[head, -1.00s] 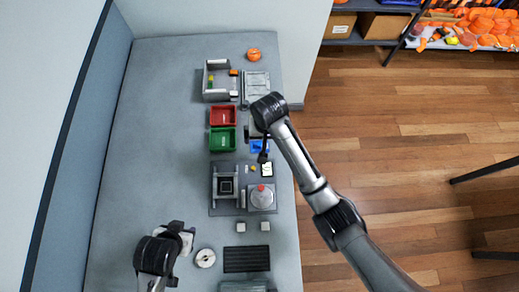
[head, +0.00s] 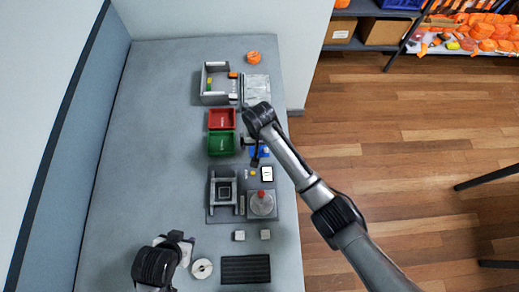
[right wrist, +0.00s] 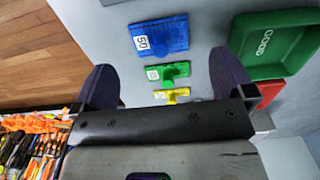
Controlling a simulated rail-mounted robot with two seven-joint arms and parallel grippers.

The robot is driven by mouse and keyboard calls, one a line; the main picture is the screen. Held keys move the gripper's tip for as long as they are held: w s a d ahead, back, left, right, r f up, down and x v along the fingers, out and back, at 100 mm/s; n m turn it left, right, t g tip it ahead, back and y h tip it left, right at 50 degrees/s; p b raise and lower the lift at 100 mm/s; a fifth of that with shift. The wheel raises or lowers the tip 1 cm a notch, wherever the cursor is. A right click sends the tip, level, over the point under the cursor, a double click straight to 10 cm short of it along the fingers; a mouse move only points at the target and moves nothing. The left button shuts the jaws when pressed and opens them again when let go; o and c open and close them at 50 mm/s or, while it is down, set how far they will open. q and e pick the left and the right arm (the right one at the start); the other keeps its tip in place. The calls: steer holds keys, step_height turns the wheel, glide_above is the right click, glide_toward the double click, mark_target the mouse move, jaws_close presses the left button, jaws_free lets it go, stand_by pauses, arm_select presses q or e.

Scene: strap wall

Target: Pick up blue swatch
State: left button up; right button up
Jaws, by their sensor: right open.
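The blue swatch (right wrist: 172,37) lies flat near the top of the right wrist view, with a white label and a raised grip across its middle. In the head view the blue swatch (head: 265,153) is partly hidden by my right gripper (head: 255,158). In the right wrist view the blue swatch is beyond the fingertips, with no contact visible. My left gripper (head: 183,243) is at the lower left of the table; its jaw state is unclear.
A green swatch (right wrist: 176,72) and a yellow swatch (right wrist: 172,96) lie beside the blue one. A green bin (head: 222,143) and a red bin (head: 222,119) stand left of my right gripper. A fixture (head: 223,188) stands nearer. The table's left side is clear.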

steer(key=shift+f+b, duration=0.45)
steer(key=shift+f, duration=2.1)
steer(key=c, duration=0.9)
